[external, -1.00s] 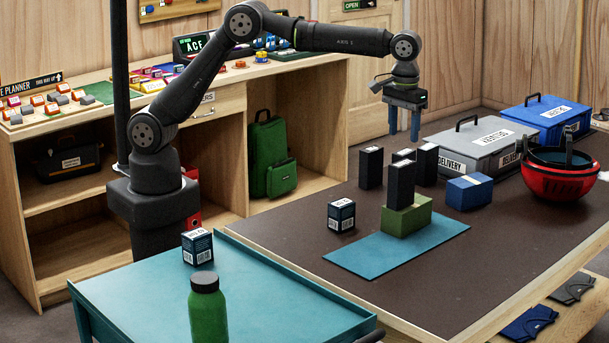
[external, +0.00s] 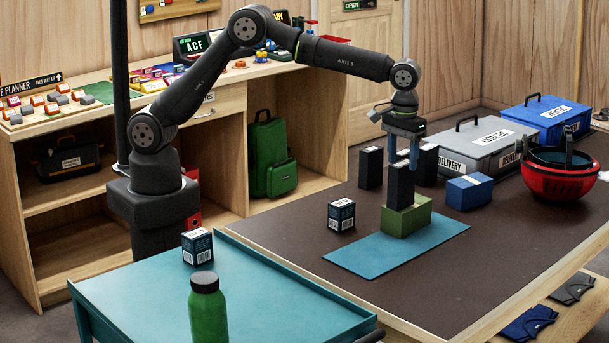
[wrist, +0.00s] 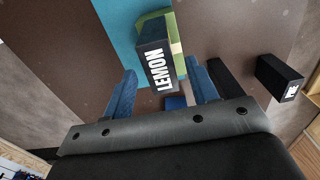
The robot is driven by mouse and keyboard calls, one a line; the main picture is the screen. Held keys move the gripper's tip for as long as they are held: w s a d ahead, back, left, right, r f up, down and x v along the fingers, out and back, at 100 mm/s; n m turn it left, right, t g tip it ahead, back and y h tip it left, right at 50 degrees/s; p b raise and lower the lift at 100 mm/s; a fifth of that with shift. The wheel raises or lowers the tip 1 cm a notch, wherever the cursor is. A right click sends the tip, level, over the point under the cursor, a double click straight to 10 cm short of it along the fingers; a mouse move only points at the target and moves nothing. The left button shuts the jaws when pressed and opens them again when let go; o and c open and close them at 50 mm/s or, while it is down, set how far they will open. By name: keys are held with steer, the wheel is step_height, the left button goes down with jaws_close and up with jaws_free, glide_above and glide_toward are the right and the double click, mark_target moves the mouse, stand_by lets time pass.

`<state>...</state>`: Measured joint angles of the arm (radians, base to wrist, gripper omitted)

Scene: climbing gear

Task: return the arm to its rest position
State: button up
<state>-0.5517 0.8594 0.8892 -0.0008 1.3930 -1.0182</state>
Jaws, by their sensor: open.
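My gripper (external: 404,153) hangs from my bent arm over the dark table, its blue fingers pointing down. It is open, with nothing gripped. In the external view the fingertips overlap the top of a black box (external: 400,188). That box stands upright on a green block (external: 405,218) on a blue mat (external: 370,256). I cannot tell the exact gap between fingertips and box.
Dark boxes (external: 371,168) and a blue box (external: 469,191) stand near the stack. A grey delivery case (external: 481,146) and red helmet (external: 558,183) are at the right. A teal table (external: 275,290) holds a green bottle (external: 207,310). The air above the table is clear.

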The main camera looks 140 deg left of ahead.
mark_target(403, 163)
step_height(403, 163, down, 4)
steer(key=shift+r, duration=1.9)
steer(key=shift+f, duration=0.1)
